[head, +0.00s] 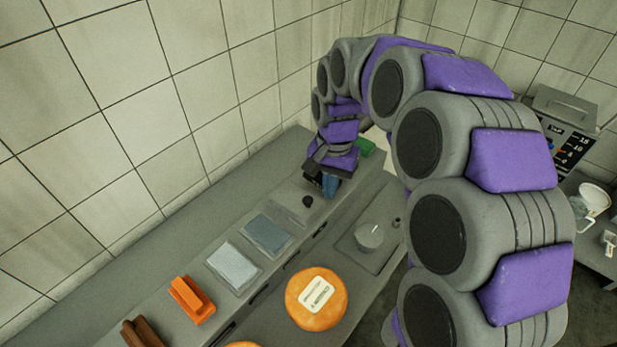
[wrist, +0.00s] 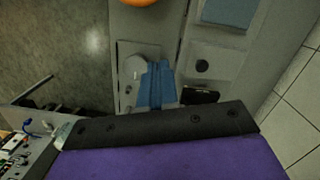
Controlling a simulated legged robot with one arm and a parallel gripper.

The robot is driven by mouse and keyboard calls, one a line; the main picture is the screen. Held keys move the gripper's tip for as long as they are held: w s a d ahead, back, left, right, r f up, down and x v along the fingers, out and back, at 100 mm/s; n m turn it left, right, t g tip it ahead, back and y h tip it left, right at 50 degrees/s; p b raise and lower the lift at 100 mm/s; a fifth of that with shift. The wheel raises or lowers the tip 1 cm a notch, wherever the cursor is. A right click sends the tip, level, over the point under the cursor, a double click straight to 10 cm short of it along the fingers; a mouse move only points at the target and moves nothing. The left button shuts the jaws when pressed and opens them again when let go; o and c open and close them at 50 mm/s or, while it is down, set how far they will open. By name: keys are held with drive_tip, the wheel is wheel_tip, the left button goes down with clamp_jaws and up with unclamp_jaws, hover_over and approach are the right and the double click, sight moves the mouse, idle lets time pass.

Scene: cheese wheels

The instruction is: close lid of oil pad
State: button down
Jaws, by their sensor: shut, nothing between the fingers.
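My gripper (head: 330,186) is over the far end of the counter in the head view. Its blue fingers (wrist: 157,68) are together and empty in the wrist view. Beside them is a shallow tray (wrist: 222,63) with a round black knob-like piece (wrist: 203,66); this piece also shows in the head view (head: 307,201). Nearer in the head view are a tray with a dark blue-grey pad (head: 267,236) and one with a light blue pad (head: 232,267). The dark pad also shows in the wrist view (wrist: 228,12). I cannot tell which is the oil pad or make out its lid.
An orange cheese wheel (head: 316,299) with a white label lies on the lower counter. A grey cylinder (head: 370,236) stands on a square plate behind it. An orange brush-like block (head: 191,299) and a brown one (head: 142,334) lie nearer. The tiled wall (head: 110,100) bounds the left.

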sight(309, 198)
drive_tip(key=w+a+m+p, duration=0.2)
drive_tip(key=w+a+p, duration=0.1)
drive_tip(key=w, duration=0.3)
drive_tip(key=w+a+m+p, duration=0.2)
drive_tip(key=w+a+p, duration=0.15)
drive_tip(key=w, duration=0.25)
drive_tip(key=f, duration=0.5)
drive_tip(key=s+d+f, duration=0.1)
drive_tip(key=f, duration=0.3)
drive_tip(key=f+p, duration=0.1)
drive_tip(key=f, duration=0.4)
drive_tip(key=shift+s+d+f, duration=0.2)
drive_tip(key=shift+s+f, duration=0.05)
drive_tip(key=shift+f, duration=0.1)
drive_tip(key=shift+f, duration=0.1)
